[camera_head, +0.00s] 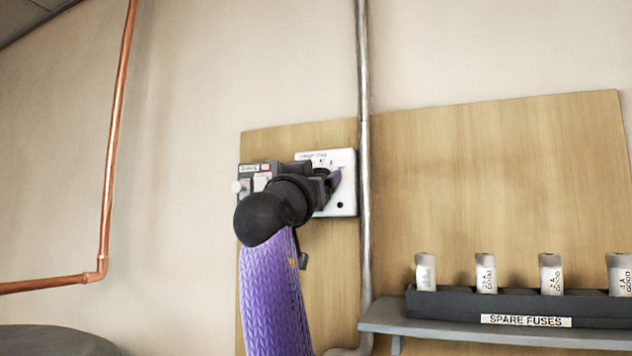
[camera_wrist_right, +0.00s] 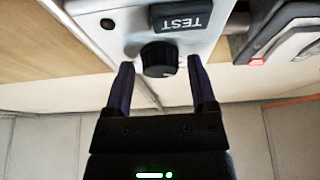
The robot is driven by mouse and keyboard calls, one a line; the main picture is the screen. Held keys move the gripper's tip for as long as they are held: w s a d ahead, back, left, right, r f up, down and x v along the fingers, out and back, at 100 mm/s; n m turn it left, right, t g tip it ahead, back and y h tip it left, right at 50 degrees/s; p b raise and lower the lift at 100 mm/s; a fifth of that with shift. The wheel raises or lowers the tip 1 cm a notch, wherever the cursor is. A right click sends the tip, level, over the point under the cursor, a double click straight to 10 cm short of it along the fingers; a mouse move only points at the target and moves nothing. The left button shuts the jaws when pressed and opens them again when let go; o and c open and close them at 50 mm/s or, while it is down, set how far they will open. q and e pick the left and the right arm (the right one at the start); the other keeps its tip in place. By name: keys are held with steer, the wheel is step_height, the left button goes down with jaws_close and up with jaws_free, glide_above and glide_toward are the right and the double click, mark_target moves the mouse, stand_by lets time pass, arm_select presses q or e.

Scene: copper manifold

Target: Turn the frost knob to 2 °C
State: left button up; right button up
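The frost knob (camera_wrist_right: 158,59) is a small black round knob on a white box (camera_wrist_right: 122,20), below an upside-down TEST button (camera_wrist_right: 180,17) in the right wrist view. A small light mark shows on its face; I cannot read the scale. My right gripper (camera_wrist_right: 160,72) is open, with one dark purple finger on each side of the knob and a visible gap to it on both sides. In the head view my right gripper (camera_head: 333,178) is in front of the white box (camera_head: 345,205) and hides the knob. My left gripper is not in view.
A grey pipe (camera_head: 363,100) runs vertically right beside the white box. Another grey device (camera_head: 243,187) is mounted to its left. A shelf of spare fuses (camera_head: 450,303) is at lower right. A copper pipe (camera_head: 115,130) runs along the left wall.

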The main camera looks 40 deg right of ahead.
steer(key=shift+o, duration=0.4)
steer(key=b+v, duration=0.6)
steer(key=v, duration=0.4)
